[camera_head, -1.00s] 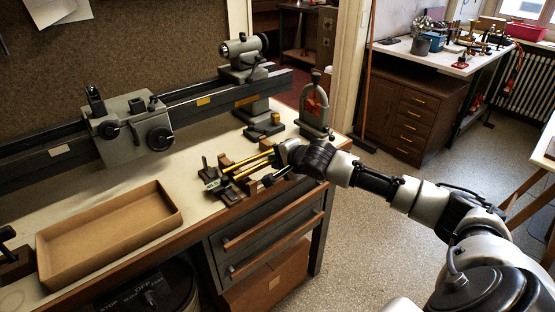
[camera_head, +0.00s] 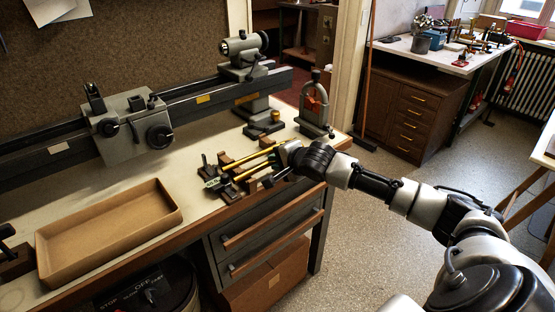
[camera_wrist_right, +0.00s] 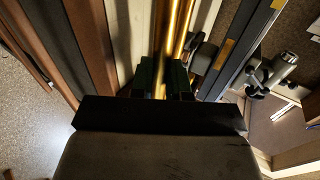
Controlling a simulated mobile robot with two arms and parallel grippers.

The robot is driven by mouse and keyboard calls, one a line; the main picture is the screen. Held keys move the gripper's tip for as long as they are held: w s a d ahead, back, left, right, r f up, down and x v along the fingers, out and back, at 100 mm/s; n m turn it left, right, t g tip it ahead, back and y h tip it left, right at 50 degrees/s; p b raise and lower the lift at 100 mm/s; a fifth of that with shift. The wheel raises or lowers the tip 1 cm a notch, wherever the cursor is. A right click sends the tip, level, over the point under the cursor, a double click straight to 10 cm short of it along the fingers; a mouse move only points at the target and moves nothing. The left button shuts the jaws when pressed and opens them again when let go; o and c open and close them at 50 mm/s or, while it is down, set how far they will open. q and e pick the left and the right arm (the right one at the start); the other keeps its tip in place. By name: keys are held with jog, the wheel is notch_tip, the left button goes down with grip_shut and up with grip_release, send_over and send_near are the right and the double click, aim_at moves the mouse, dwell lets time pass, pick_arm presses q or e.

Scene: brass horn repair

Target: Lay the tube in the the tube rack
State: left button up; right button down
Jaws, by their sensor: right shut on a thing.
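My right gripper (camera_head: 279,158) is shut on a long brass tube (camera_head: 254,171) at the bench's front right. The tube points left from the gripper, over or on the tube rack (camera_head: 226,158) of brown blocks and dark posts. A second brass rod shows just behind it, roughly parallel. In the right wrist view the tube (camera_wrist_right: 173,38) runs away between the dark green fingers (camera_wrist_right: 163,78). I cannot tell whether the tube touches the rack. My left gripper is not in view.
An empty tan tray (camera_head: 110,232) lies at the left of the bench. A grey lathe (camera_head: 135,128) with a long bed runs along the back. A small vise-like stand (camera_head: 315,112) stands behind my right gripper. Bare bench top shows between tray and rack.

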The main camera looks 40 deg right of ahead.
jog(key=shift+f, duration=0.1)
jog(key=c, duration=1)
grip_release()
jog(key=v, duration=1.1)
jog(key=shift+a+b, duration=0.1)
jog(key=shift+b, duration=0.2)
jog(key=shift+w+f, duration=0.1)
